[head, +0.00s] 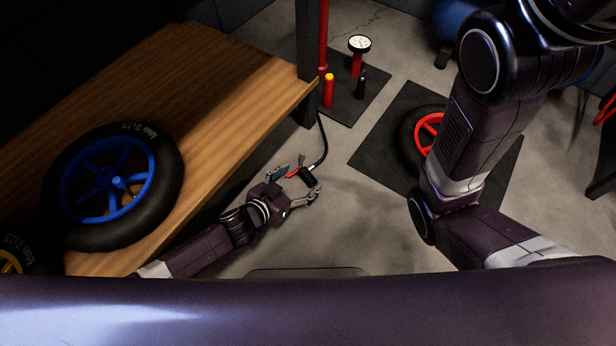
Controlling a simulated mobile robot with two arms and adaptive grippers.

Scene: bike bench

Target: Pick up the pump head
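The pump head (307,177) is a small black piece with a red lever (292,173), at the end of a black hose (323,145) in the head view. It appears above the concrete floor, just off the bench edge. My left gripper (304,178) reaches in from the lower left. Its fingers are spread on either side of the pump head, with the head between or just in front of them. I cannot tell whether a finger touches it. My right arm fills the right side, but its gripper is out of sight.
A wooden bench (215,85) on the left carries a blue-rimmed wheel (150,205). A red-rimmed wheel (408,140) lies on a dark mat (375,150), partly hidden by my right arm. A gauge (359,44) and a yellow-topped red cylinder (328,92) stand on another mat.

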